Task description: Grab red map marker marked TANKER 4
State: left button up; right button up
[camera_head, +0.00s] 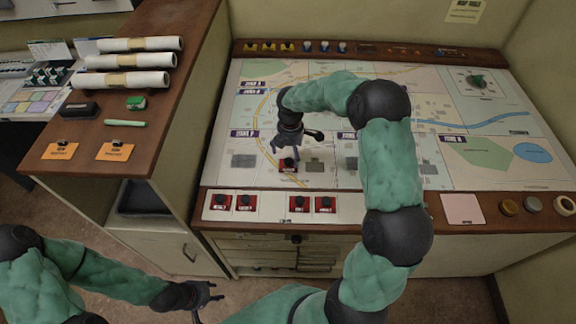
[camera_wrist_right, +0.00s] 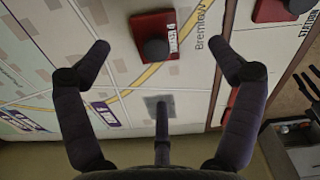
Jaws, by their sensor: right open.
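A red map marker (camera_head: 288,168) with a black knob stands on the map (camera_head: 330,95), left of centre near its front edge. It also shows between my fingers in the right wrist view (camera_wrist_right: 140,28); its side label is too small to read surely. My right gripper (camera_head: 287,152) is open above this marker, with a finger to each side and nothing held. More red markers, two at left (camera_head: 220,203) and two at right (camera_head: 299,205), stand on the front ledge; their labels are unreadable. My left gripper (camera_head: 206,300) is low at the front, empty, fingers spread.
Yellow and blue-white pieces (camera_head: 324,46) line the back ledge. A pink sheet (camera_head: 462,208) and round items (camera_head: 509,207) lie at front right. A wooden cabinet (camera_head: 160,75) with rolled papers (camera_head: 125,80) stands left.

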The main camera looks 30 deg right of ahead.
aim_at(288, 161)
jog(key=f, duration=0.2)
jog(key=f+b, duration=0.1)
jog(key=f, duration=0.3)
jog(key=shift+w+a+f, duration=0.1)
jog(key=shift+w+f, duration=0.15)
jog(key=shift+w, duration=0.15)
jog(key=c, duration=1.2)
